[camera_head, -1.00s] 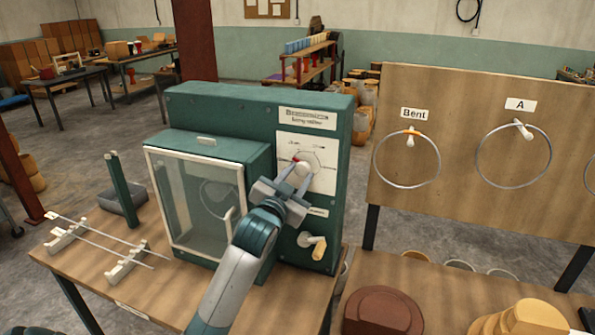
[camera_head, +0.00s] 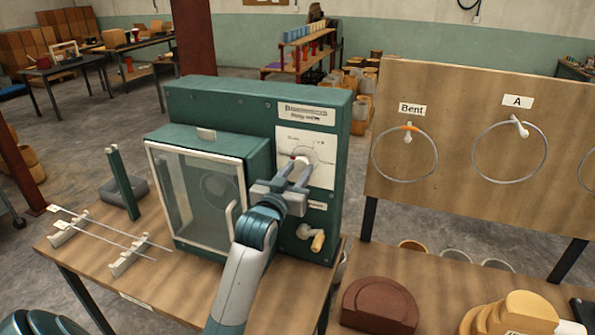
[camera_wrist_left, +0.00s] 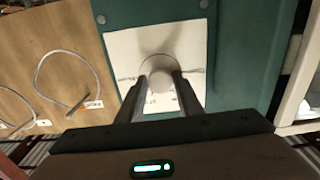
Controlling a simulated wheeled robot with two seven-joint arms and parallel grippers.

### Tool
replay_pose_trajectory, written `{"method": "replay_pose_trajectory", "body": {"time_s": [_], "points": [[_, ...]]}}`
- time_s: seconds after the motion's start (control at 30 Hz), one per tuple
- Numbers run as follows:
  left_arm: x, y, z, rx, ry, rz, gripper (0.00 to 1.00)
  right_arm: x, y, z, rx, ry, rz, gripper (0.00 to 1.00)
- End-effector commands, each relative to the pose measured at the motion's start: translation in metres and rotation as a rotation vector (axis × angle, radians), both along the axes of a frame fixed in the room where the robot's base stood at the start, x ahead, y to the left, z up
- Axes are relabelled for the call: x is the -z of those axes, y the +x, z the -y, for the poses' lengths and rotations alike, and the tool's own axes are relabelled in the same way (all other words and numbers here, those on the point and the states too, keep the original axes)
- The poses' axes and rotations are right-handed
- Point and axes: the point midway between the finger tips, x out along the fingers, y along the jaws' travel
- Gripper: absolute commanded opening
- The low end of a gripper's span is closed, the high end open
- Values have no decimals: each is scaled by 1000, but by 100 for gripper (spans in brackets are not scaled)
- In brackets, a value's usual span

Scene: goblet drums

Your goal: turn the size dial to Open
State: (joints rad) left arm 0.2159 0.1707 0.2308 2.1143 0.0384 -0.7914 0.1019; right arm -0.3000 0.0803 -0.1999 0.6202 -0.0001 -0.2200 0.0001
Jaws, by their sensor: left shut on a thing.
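The size dial (camera_head: 301,164) is a pale round knob on a white printed plate (camera_head: 320,150) on the front of the green machine (camera_head: 335,110). My left gripper (camera_head: 295,174) reaches up to the plate and is shut on the dial. In the left wrist view the dial (camera_wrist_left: 160,82) sits between the two fingers, over the white plate (camera_wrist_left: 193,50). A small red mark shows at the dial's left edge in the head view. The plate's lettering is too small to read, and the fingers hide part of it. My right gripper is not in view.
A glass-fronted door (camera_head: 205,200) with a white handle is left of my arm. A crank (camera_head: 312,238) sits below the dial. A rod rack (camera_head: 125,262) stands at the table's left. A board (camera_head: 470,215) with hanging rings stands at right.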

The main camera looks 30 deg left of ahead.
Motion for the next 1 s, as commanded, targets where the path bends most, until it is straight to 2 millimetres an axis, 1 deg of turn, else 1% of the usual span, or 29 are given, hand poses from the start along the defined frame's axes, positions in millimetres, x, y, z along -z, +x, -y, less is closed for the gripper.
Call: {"method": "replay_pose_trajectory", "body": {"time_s": [0.1, 0.13, 0.2, 0.5, 0.67, 0.77, 0.87, 1.0], "points": [[2, 0, 1, 1, -2, -4, 10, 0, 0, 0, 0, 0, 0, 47], [2, 0, 1, 1, -2, -4, 37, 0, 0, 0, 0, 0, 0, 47], [2, 0, 0, 1, -2, -4, 50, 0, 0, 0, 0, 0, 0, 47], [1, 0, 0, 0, 1, -1, 50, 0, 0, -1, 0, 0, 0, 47], [1, -5, 1, 0, 1, 1, 50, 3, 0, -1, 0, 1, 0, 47], [2, -12, 3, 0, 1, 0, 50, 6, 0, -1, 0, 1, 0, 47], [2, -24, 6, 1, 1, 1, 50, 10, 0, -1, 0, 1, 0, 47], [3, -46, 11, 0, 2, 1, 50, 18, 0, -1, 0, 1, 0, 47]]}}
